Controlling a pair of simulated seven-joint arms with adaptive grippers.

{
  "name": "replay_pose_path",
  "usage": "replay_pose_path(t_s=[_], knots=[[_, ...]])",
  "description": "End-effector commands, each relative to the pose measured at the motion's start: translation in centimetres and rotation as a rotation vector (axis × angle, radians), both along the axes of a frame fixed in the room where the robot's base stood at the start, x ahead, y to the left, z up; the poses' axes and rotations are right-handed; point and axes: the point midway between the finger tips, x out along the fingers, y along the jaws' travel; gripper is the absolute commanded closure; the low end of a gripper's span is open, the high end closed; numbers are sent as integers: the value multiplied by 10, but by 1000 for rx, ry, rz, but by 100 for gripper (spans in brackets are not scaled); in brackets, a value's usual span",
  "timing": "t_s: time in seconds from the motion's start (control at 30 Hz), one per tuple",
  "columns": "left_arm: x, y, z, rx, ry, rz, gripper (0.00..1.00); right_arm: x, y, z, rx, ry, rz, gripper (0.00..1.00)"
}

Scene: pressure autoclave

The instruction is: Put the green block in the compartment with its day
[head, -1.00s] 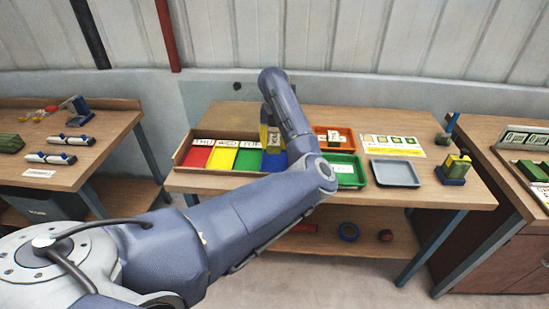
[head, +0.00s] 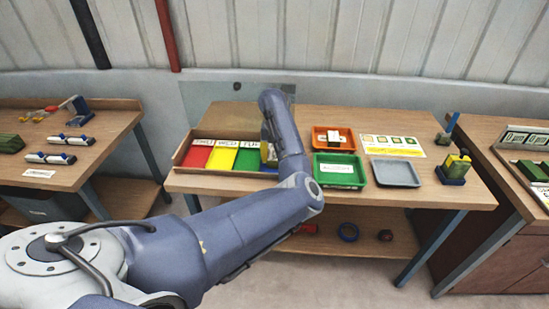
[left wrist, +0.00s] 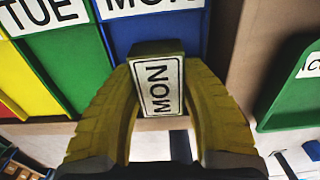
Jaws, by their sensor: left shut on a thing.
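The green block (left wrist: 158,52) shows in the left wrist view with a white MON label facing the camera. My left gripper (left wrist: 165,68) has its yellow fingers shut on the block's two sides. The block is in front of the blue compartment (left wrist: 150,30), whose card reads MON; I cannot tell its height above it. In the head view my left gripper (head: 268,152) is over the right end of the day rack (head: 183,150) and hides most of the blue compartment. Red, yellow and green compartments, marked THU, WED and TUE, lie to its left. My right gripper is not in view.
Right of the rack are a green tray (head: 357,180) with a white card, an orange tray (head: 318,141) holding a pale item, and an empty grey tray (head: 395,173). A printed sheet (head: 392,145) lies behind the grey tray. A green and blue fixture (head: 453,169) stands farther right.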

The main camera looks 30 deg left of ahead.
Motion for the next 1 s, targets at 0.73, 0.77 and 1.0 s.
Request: replay_pose_path(t_s=[0.73, 0.77, 1.0], knots=[[1, 0, 13, 0, -3, 0, 50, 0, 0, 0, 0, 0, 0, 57], [1, -1, 17, 0, -4, 0, 50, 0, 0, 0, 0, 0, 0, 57], [1, -1, 61, -2, -5, 1, 50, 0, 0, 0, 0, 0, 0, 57]])
